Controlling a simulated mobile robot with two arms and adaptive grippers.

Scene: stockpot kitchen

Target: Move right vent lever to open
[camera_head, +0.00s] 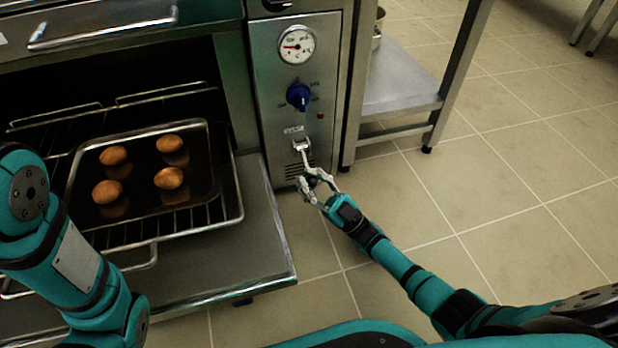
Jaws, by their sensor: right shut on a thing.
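The vent lever (304,156) is a small pale metal lever on the oven's control panel (272,95), below the blue knob and beside the vent slots. It hangs downward from its mount, and its lower end is at my right gripper. My right gripper (306,181) comes in from the lower right and is shut on the lever's lower end. The fingers partly hide that end. Of my left arm only links show at the left; its gripper is out of view.
The oven door (262,240) is folded down, with a rack and a tray (218,200) of several buns left of the panel. A gauge (297,45) and blue knob (298,96) sit above the lever. A steel table (400,85) stands right; tiled floor is clear.

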